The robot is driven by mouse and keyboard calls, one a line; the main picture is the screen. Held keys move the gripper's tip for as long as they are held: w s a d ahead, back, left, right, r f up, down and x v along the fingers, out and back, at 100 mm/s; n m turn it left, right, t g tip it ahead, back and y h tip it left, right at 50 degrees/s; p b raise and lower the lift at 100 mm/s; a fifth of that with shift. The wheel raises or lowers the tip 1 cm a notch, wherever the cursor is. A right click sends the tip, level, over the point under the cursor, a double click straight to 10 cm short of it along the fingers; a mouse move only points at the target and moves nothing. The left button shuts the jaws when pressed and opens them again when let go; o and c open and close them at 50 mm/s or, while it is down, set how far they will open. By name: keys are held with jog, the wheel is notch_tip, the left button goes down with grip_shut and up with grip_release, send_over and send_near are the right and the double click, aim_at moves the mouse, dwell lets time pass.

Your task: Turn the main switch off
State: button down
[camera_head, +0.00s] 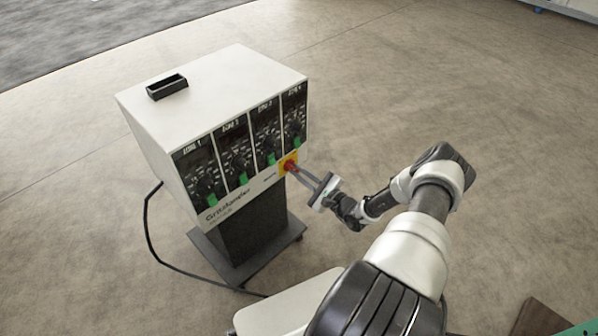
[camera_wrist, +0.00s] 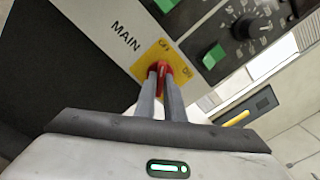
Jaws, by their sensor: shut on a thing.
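The main switch is a red knob (camera_wrist: 160,68) on a yellow plate (camera_wrist: 151,56), with "MAIN" printed beside it in the wrist view. In the head view the red knob (camera_head: 290,166) is at the lower right of the white cabinet's front (camera_head: 232,206). My gripper (camera_wrist: 163,76) has its two grey fingers shut on the red knob. In the head view my gripper (camera_head: 296,170) reaches the knob from the right. The fingers cover part of the knob, and I cannot tell its exact turn. The plate has "OFF" and "ON" style lettering, partly readable.
The cabinet carries several black zone panels (camera_head: 237,155) with dials and green switches (camera_wrist: 214,56) close to the main switch. A black tray (camera_head: 167,87) sits on top. A black cable (camera_head: 150,240) runs along the floor at left.

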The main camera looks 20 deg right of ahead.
jog(key=shift+n, duration=0.6)
jog(key=c, duration=1.8)
grip_release()
jog(key=shift+c, duration=0.2)
jog(key=p+v, duration=0.2)
jog(key=v, duration=1.5)
jog(key=shift+s, duration=0.25)
jog(key=shift+r, duration=0.1)
